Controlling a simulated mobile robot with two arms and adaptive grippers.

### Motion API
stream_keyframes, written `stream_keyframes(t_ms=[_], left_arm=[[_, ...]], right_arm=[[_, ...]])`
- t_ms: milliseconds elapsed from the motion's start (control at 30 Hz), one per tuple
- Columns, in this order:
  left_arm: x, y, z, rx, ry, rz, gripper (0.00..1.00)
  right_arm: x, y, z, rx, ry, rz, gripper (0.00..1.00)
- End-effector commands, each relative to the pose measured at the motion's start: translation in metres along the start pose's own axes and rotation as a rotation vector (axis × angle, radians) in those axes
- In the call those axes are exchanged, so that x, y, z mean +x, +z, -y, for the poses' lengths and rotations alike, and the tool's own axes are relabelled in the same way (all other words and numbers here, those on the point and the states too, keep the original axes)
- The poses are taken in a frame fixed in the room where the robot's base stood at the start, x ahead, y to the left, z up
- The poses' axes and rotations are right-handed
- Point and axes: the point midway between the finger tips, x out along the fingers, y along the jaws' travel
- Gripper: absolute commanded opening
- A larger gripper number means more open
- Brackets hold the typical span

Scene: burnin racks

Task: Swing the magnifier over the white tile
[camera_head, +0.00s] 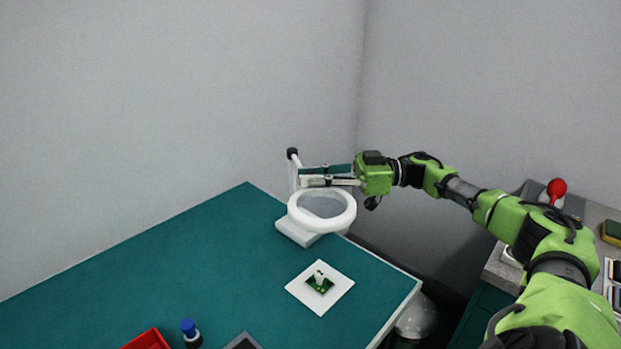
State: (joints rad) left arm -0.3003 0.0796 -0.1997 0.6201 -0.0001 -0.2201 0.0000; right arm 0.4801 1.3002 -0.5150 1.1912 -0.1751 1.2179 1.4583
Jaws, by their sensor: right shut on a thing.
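The magnifier (350,217) is a white ring with a clear lens, on a white arm and post with a white base (291,233) at the far right corner of the green bench. The white tile (306,291) lies flat on the bench, nearer than the magnifier, with a small green circuit board (319,285) on it. The ring is behind the tile, apart from it. My right gripper (305,177) reaches in from the right above the ring and is shut on the magnifier near its post; the exact contact is hard to see. My left gripper is out of view.
A red tray (147,340), a blue-capped bottle (189,331) and a dark grey item (243,342) sit at the bench's front edge of view. A grey counter with a red-topped object (557,188) stands right. The bench's left part is clear.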

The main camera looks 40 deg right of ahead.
Motion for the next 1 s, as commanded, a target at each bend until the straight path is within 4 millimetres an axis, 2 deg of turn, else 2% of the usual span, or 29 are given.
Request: stream_keyframes(t_ms=[200, 233, 300, 700, 867, 1000], left_arm=[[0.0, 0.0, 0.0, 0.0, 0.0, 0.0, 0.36], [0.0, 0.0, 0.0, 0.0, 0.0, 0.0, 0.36], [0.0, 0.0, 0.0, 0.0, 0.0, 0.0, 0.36], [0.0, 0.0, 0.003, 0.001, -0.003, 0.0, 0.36], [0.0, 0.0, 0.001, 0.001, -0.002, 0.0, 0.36], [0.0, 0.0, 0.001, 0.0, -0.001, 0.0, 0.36]], right_arm=[[0.0, 0.003, 0.001, 0.002, -0.001, 0.006, 0.0], [0.0, 0.003, 0.001, 0.002, -0.001, 0.007, 0.2], [0.0, 0.003, 0.001, 0.002, -0.001, 0.006, 0.33], [-0.005, 0.001, 0.0, 0.0, 0.001, 0.004, 0.33], [-0.03, 0.002, -0.001, 0.0, 0.004, 0.006, 0.33], [-0.061, 0.002, -0.001, 0.002, 0.005, 0.006, 0.33]])
